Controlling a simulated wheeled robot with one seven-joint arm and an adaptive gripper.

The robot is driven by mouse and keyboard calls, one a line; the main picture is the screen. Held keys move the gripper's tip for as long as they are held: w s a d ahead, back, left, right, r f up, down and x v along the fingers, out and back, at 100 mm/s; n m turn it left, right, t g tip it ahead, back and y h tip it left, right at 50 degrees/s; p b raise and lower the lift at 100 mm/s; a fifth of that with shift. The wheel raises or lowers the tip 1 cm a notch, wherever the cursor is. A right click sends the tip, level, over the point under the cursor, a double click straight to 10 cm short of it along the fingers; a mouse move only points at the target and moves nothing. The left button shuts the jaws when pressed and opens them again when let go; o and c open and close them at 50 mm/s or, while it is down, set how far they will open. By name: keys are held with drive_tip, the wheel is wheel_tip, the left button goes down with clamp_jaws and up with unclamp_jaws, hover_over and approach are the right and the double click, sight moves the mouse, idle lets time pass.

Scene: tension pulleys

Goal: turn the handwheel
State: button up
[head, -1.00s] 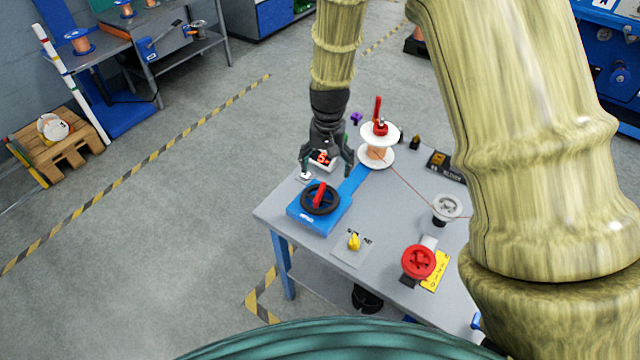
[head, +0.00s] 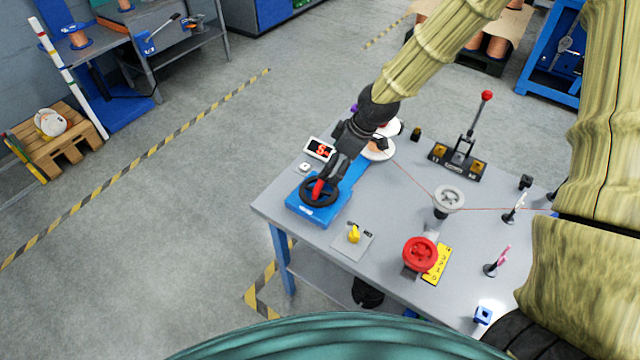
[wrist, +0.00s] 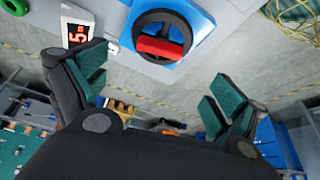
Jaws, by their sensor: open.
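A black wheel (head: 307,190) with a red bar across it sits on a blue base (head: 318,213) at the table's left corner. In the wrist view the black wheel (wrist: 140,22) and its red bar (wrist: 160,47) lie beyond the fingertips, between the two fingers. My gripper (head: 332,178) is close to this wheel, over its far side. It shows in the wrist view (wrist: 152,88) with its fingers apart and nothing between them; contact cannot be told. A red handwheel (head: 420,253) stands nearer the table's front edge, apart from my gripper.
A small display (head: 319,148) stands beside the blue base. A white spool (head: 378,154) is partly hidden behind my arm. A thin line runs from it past a grey pulley (head: 449,198). A yellow knob (head: 353,234) and a lever (head: 474,125) are also on the table (head: 385,215).

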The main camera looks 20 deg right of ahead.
sight(320, 184)
drive_tip(key=shift+p+x, duration=1.2)
drive_tip(key=shift+x, duration=4.2)
drive_tip(key=c, duration=1)
